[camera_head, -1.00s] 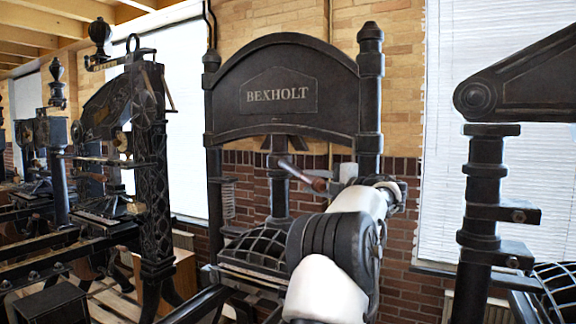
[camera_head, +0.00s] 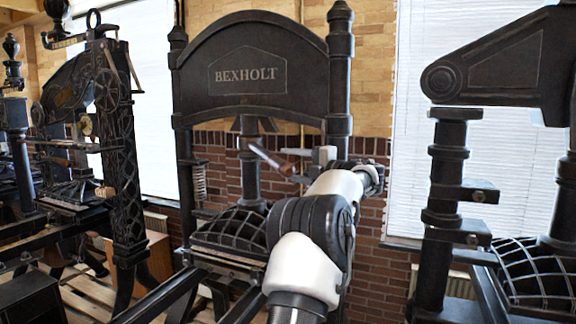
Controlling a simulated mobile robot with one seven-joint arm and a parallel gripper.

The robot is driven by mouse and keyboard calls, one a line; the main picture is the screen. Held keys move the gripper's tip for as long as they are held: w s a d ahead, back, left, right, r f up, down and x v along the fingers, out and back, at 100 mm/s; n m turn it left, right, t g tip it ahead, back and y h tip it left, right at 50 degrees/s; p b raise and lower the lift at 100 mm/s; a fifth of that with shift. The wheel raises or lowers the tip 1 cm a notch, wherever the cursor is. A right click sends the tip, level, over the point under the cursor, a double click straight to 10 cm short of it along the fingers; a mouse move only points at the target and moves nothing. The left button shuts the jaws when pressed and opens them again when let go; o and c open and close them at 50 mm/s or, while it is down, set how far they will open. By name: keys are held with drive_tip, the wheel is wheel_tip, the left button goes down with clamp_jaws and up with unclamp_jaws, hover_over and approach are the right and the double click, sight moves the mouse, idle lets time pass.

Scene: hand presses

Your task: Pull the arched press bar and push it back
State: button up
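The arched press (camera_head: 252,50) is black, with BEXHOLT on its arched top, and stands in the middle of the view. Its press bar (camera_head: 263,156) sticks out from the central column towards the right and front, ending in a brown wooden handle (camera_head: 286,168). My white and black arm reaches up from the bottom. My gripper (camera_head: 298,165) points left at the handle's end. Its two pale fingers look spread apart, one above and one below the handle. Contact with the handle cannot be made out, and my wrist hides part of the gripper.
Another black press (camera_head: 455,175) stands close on the right, with a ribbed bed (camera_head: 540,275). A decorated press (camera_head: 122,160) stands on the left, with more behind it. A brick wall (camera_head: 375,205) and bright windows lie behind. Open space shows between the arched press and the right one.

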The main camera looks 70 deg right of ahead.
drive_tip(key=b+v, duration=0.2)
drive_tip(key=v, duration=1.5)
drive_tip(key=shift+b, duration=0.35)
